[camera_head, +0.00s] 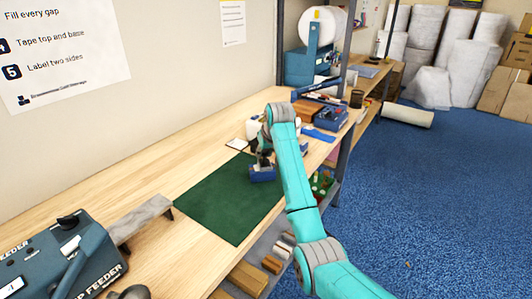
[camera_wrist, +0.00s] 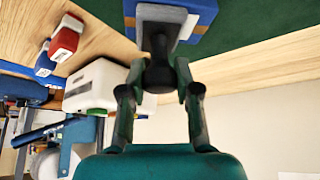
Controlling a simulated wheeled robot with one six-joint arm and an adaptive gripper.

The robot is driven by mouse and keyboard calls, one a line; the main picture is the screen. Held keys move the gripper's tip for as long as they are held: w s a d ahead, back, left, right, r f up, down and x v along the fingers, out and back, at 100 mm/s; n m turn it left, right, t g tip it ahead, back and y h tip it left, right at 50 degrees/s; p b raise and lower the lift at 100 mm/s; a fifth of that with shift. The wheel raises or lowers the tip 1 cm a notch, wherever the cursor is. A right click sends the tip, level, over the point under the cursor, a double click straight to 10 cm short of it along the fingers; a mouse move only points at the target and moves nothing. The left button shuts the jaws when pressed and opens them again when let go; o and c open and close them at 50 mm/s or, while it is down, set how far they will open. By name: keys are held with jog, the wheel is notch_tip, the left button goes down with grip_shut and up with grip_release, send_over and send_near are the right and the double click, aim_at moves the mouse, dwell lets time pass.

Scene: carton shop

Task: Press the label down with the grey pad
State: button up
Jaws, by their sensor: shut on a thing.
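My gripper (camera_head: 261,157) is over the right part of the green mat (camera_head: 215,204) on the bench. In the wrist view my gripper (camera_wrist: 160,78) is shut on the dark handle of the grey pad (camera_wrist: 161,14). The pad's face is turned toward a small blue carton (camera_head: 262,174), which sits on the mat right under it. The carton (camera_wrist: 198,12) also shows in the wrist view, with a pale patch, perhaps the label (camera_wrist: 188,27), beside the pad. The pad is at or very near the carton; I cannot tell whether they touch.
A white device (camera_wrist: 95,86) stands close behind the mat. A red block (camera_wrist: 66,40) and a blue one lie near it. A dark feeder machine (camera_head: 70,258) stands at the bench's near left. A shelf post (camera_head: 347,150) rises at the right edge. The mat's left part is clear.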

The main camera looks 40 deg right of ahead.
jog(key=shift+a, duration=0.15)
jog(key=shift+w+a, duration=0.35)
jog(key=shift+a, duration=0.25)
dwell(0.3)
jog(key=shift+r, duration=3.55)
